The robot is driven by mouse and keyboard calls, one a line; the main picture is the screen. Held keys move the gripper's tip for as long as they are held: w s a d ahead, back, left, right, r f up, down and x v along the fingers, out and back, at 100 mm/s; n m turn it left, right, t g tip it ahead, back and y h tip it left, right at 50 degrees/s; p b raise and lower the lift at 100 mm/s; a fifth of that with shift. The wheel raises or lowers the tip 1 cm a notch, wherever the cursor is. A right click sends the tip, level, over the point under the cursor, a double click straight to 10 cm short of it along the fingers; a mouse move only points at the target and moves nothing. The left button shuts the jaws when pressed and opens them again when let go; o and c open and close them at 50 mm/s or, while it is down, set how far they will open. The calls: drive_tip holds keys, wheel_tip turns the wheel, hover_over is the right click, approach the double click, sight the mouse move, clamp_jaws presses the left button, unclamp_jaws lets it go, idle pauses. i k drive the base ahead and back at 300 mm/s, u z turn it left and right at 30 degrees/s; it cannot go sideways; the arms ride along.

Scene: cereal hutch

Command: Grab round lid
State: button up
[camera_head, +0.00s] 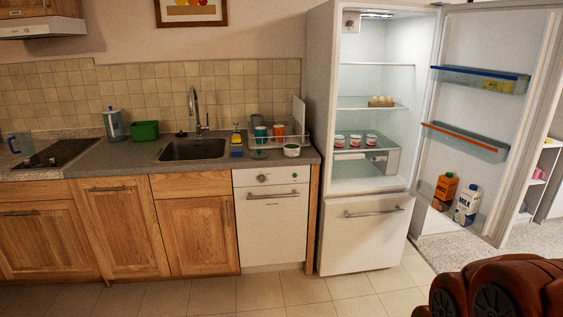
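A small, flat, grey-green round thing, which looks like the round lid (259,154), lies on the counter right of the sink. It is small in the picture, so its details are hard to tell. A white round bowl or tub (291,150) with something green in it stands just right of it. My gripper is not in view, and nothing shows it near the lid.
The counter (115,158) holds a sink (192,149), a dish rack (275,137) with cups, a green container (145,131) and a hob (57,152). The fridge door (490,115) stands wide open. Brown glossy furniture (500,288) fills the lower right. The tiled floor (285,292) before the cabinets is clear.

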sight(259, 154)
drive_tip(key=u, duration=0.2)
drive_tip(key=i, duration=1.7)
drive_tip(key=u, duration=0.65)
drive_tip(key=i, duration=1.65)
drive_tip(key=u, duration=0.25)
